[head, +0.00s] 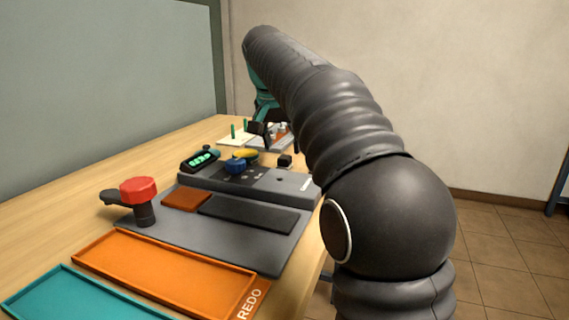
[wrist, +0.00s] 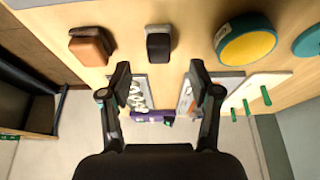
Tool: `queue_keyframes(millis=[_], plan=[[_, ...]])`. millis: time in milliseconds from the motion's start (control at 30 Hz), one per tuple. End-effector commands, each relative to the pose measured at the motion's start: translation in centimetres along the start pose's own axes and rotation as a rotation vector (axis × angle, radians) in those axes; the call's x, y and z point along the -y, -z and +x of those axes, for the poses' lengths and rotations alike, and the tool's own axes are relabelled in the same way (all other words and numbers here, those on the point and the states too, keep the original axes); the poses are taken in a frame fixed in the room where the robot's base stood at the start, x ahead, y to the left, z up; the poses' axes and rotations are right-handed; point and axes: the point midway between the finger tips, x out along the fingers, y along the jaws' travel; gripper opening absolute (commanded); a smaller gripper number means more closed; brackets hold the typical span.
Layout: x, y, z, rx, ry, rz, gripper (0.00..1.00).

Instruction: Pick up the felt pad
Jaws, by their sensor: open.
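I cannot tell for sure which thing is the felt pad. A small black block (wrist: 158,45) lies on the wooden table, just beyond my fingertips in the wrist view; a small dark block (head: 285,161) also shows in the head view beside the grey unit. A brown block with a dark part (wrist: 91,46) lies left of it in the wrist view. My gripper (wrist: 160,78) is open, its two fingers wide apart with nothing between them. In the head view my arm hides much of the far table, and only part of my gripper (head: 258,128) shows.
A yellow-and-teal round thing (wrist: 246,40) and a white board with green pegs (wrist: 258,92) stand right in the wrist view. In the head view, a red-topped handle (head: 139,190), an orange tray (head: 160,262) and a teal tray (head: 75,297) are nearer. The table's left strip is clear.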

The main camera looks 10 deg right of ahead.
Motion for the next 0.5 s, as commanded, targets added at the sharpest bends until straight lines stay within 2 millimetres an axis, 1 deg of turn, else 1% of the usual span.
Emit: queue_keyframes(millis=[100, 233, 333, 500], plan=[[-0.1, -0.4, 1.8, 0.003, -0.003, 0.000, 0.62], [-0.1, -0.4, 3.5, 0.002, -0.002, 0.001, 0.62], [-0.1, -0.4, 4.2, 0.002, -0.002, 0.001, 0.62], [-0.1, -0.4, 4.4, 0.001, 0.000, 0.001, 0.62]])
